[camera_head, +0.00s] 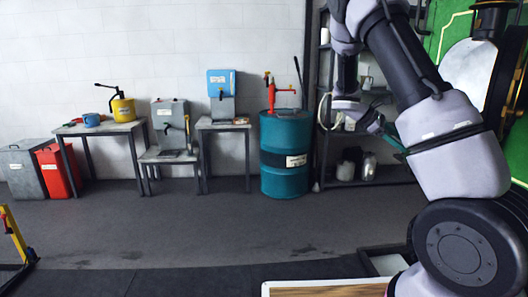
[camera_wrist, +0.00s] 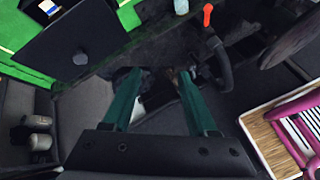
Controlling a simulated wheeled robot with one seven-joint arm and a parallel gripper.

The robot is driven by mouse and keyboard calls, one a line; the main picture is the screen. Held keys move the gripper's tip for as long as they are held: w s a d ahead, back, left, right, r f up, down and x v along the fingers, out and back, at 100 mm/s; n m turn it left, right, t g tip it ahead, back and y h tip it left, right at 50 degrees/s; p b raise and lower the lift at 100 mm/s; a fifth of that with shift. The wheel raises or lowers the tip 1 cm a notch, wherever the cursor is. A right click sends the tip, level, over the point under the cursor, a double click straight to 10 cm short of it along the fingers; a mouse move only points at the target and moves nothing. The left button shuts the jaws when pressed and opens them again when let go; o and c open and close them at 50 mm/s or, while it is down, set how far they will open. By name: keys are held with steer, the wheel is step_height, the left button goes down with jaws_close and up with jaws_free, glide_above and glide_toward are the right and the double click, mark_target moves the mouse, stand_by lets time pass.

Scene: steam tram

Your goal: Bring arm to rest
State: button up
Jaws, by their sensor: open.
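My arm fills the right of the head view, its elbow raised at the top and its wrist hanging down in front of the shelf. My gripper (camera_head: 392,137) points right and slightly down there, partly behind my own arm. In the wrist view my gripper (camera_wrist: 159,76) shows two green fingers standing apart, with nothing held between them. Beyond the fingertips are dark machine parts and a dark curved bar (camera_wrist: 222,68).
A teal drum (camera_head: 286,175) with a red pump stands beside the shelf (camera_head: 345,185). Small tables with cans line the wall, beside a red bin (camera_head: 57,172). The grey floor (camera_head: 180,225) before them is clear. A pink rack (camera_wrist: 300,125) lies on a wooden-topped surface (camera_wrist: 268,146).

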steer(key=s+a+r+m+t+y, duration=0.4)
steer(key=s+a+r+m+y, duration=0.2)
steer(key=s+a, duration=0.4)
steer(key=s+a+r+m+t+y, duration=0.4)
steer(key=s+a+r+m+y, duration=0.3)
steer(key=s, duration=0.9)
steer(key=a+r+m, duration=0.2)
steer(key=a+r, duration=0.2)
steer(key=shift+t, duration=0.4)
steer(key=shift+d+r, duration=0.1)
steer(key=shift+r, duration=0.15)
